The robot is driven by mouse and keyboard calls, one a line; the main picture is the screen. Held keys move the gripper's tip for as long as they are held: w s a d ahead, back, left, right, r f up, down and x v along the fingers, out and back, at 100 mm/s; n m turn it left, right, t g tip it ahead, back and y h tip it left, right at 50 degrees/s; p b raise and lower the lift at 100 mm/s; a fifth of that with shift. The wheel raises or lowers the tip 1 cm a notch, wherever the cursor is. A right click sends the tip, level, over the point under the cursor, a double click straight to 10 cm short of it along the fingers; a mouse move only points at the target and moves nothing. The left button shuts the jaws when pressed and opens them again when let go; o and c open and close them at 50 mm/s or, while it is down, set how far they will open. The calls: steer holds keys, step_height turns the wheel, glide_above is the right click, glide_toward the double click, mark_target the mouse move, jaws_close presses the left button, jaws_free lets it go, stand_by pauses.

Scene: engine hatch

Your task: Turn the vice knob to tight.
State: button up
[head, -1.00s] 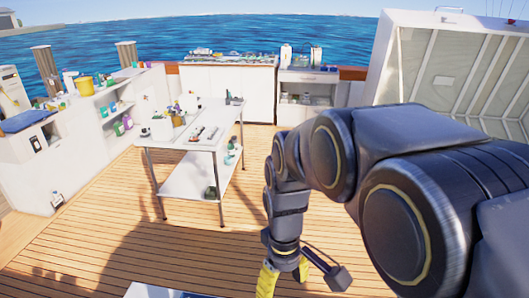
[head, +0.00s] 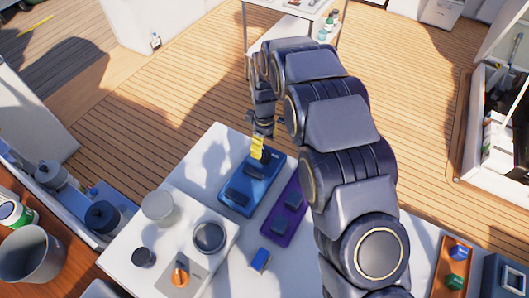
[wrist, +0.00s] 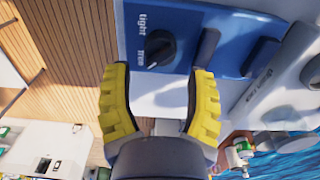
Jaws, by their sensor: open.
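The vice is a blue unit (head: 238,192) with dark blocks on it, lying on a white tabletop in the head view. In the wrist view its blue face (wrist: 196,22) carries the words "tight" and "free" beside a round black knob (wrist: 160,46). A small white mark at the knob's lower edge seems nearer "free". My gripper (head: 258,148) has yellow fingers and is at the vice's far end. In the wrist view my gripper (wrist: 158,82) is open and empty, with the knob just beyond and between the fingertips. I cannot tell if they touch it.
A purple unit (head: 287,214) lies right of the vice. A white block (head: 190,262) with an orange knob (head: 180,275) and round parts is in front. A small blue item (head: 260,260) lies nearby. Cups and jars stand at left. An orange tray (head: 453,268) is at right.

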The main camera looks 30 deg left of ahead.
mark_target(264, 151)
step_height(264, 151, down, 5)
steer(key=shift+f, duration=0.1)
steer(key=c, duration=0.9)
steer(key=shift+o, duration=0.2)
